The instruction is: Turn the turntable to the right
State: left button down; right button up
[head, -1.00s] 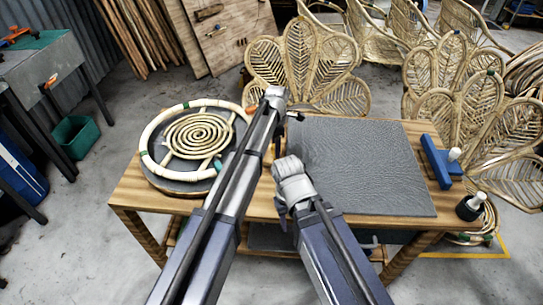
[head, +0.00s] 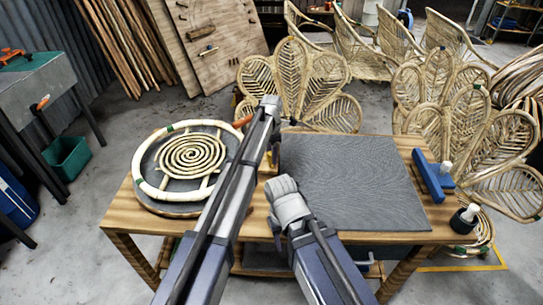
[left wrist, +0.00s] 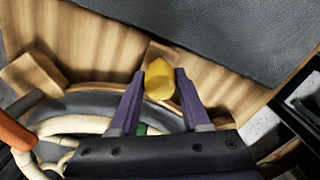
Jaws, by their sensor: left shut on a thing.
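The turntable (head: 150,195) is a dark round disc at the left of the wooden bench. A pale rattan ring with green bands and a spiral centre (head: 190,157) lies flat on it. In the left wrist view the dark disc edge (left wrist: 95,104) curves behind my gripper. My left gripper (left wrist: 160,78) has its two purple fingers shut on a yellow knob (left wrist: 160,84), beside the disc and above the bench wood.
A grey mat (head: 350,180) covers the bench's middle and right. Rattan chair backs (head: 295,85) stand behind the bench. A green bin (head: 67,157) is on the floor at left.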

pick_arm(q)
jog(key=shift+w, duration=0.35)
jog(key=shift+c, duration=1.8)
grip_release()
jog(key=shift+s, duration=0.1)
jog(key=shift+r+p, duration=0.55)
notch_tip(320, 180, up, 7)
jog(key=p, duration=0.6)
jog(key=shift+f+p, duration=0.1)
jog(key=shift+p, duration=0.3)
jog(key=shift+f, duration=0.1)
